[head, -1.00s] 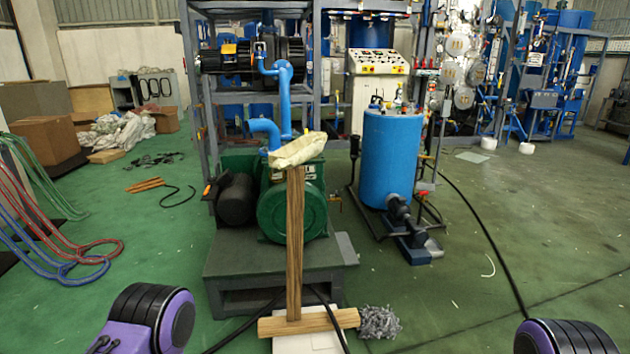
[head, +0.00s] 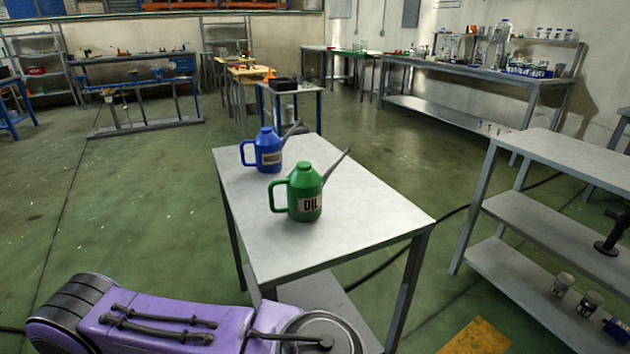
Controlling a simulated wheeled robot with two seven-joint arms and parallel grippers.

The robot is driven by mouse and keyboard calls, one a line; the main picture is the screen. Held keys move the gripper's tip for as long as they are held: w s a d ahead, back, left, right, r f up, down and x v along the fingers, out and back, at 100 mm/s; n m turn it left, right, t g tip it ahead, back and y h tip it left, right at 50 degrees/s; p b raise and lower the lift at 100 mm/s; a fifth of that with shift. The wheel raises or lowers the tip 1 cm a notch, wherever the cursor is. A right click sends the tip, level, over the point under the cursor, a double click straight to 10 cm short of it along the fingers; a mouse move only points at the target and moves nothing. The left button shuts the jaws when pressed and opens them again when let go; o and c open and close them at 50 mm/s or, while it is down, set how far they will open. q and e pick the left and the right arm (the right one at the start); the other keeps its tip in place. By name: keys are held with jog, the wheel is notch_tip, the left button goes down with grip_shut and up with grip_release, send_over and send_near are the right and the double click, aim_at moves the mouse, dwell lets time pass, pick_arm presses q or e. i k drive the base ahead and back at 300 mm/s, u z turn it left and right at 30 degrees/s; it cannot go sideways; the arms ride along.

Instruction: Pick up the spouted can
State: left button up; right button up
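Two spouted cans stand upright on a small grey table (head: 365,225) in the middle of the head view. The green can (head: 306,180) is nearer, with a label reading "OIL", a handle on its left and a spout pointing up to the right. The blue can (head: 268,152) stands behind it to the left, with a label too small to read, a left handle and a spout to the right. Nothing touches either can. A purple link of my arm shows at the bottom left, in front of the table. Neither gripper is in view.
A grey shelved bench (head: 560,165) stands close on the right, with several jars (head: 563,284) on its lowest shelf. A long bench (head: 455,77) with lab glassware is at the back right. Open green floor (head: 150,200) lies to the left of the table.

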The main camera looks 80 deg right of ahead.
aim_at(304, 186)
jog(key=z, duration=1.85)
jog(key=k, duration=0.4)
jog(key=z, duration=0.65)
jog(key=i, duration=0.5)
jog(key=k, duration=1)
jog(key=z, duration=1.7)
jog(key=i, duration=1.3)
jog(key=u, duration=2.2)
